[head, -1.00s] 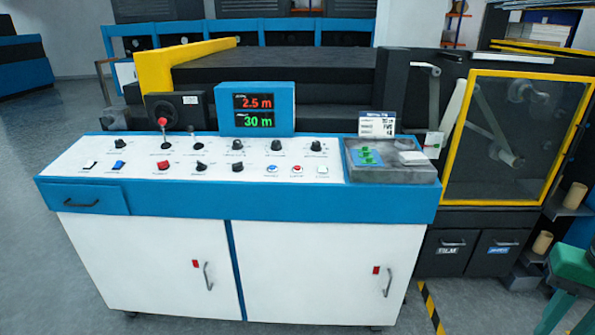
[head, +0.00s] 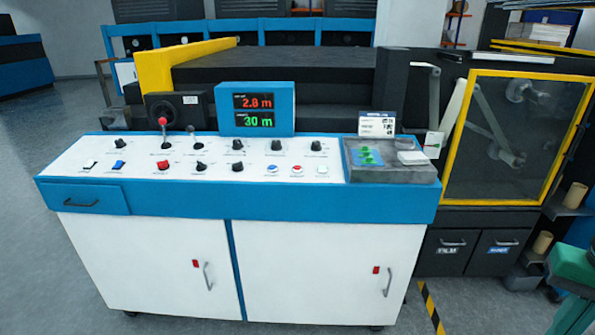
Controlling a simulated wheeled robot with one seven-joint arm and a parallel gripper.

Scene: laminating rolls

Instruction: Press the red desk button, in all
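The control desk (head: 390,206) stands in front of me, with a white sloped panel on top. A small red round button (head: 297,169) sits at the right of the panel's front row, between a blue button (head: 272,169) and a pale green or white one (head: 322,169). A display (head: 257,108) above the panel reads about 2.8 m in red and 30 m in green. My gripper is not in the head view.
Black knobs and a red-tipped lever (head: 163,125) rise from the panel. A grey tray (head: 395,172) with green pieces and a small sign (head: 377,124) is at the desk's right end. A yellow-framed machine window (head: 515,135) stands to the right. Open floor lies at left.

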